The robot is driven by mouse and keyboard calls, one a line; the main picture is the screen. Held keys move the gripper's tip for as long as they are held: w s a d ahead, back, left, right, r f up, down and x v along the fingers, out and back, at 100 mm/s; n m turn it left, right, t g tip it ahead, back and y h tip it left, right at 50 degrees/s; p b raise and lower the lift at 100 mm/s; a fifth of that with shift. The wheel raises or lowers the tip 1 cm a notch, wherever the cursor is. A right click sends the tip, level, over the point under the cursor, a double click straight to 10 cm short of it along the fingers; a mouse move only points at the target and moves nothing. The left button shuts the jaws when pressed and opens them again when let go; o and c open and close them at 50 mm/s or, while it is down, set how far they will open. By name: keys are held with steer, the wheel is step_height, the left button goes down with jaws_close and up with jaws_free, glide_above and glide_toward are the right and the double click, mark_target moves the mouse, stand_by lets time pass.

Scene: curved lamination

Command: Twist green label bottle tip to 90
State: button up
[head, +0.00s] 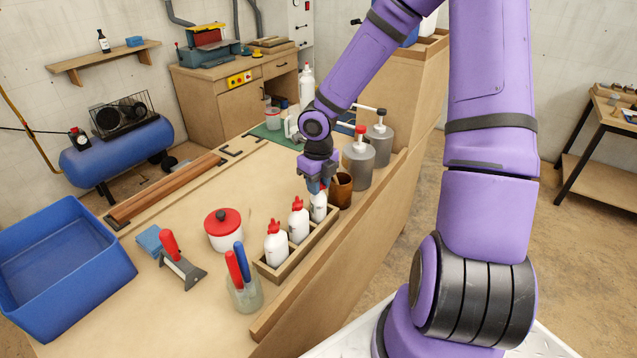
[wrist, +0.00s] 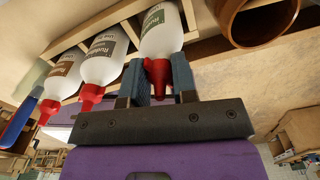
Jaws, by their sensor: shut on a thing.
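Three white bottles with red tips stand in a row in a wooden rack (head: 322,238). The bottle at the row's far end (head: 319,207) shows a green label (wrist: 152,19) in the wrist view. My gripper (head: 316,187) is above this bottle, and its two fingers (wrist: 161,72) are shut on the bottle's red tip (wrist: 159,78). The fingers hide part of the tip, and its exact turn angle cannot be read. The middle bottle (head: 298,222) and the near bottle (head: 276,246) stand free; the near one has a brownish label (wrist: 64,68).
A brown cup (head: 341,190) stands close beyond the held bottle, with grey pump cans (head: 358,165) behind it. A red-lidded pot (head: 224,232), a jar with handled tools (head: 245,294) and a blue crate (head: 62,255) are to the left.

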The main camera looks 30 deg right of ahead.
steer(key=n, duration=0.2)
steer(key=shift+n, duration=0.3)
steer(key=shift+n, duration=0.5)
steer(key=o, duration=0.9)
steer(key=shift+r, duration=3.55)
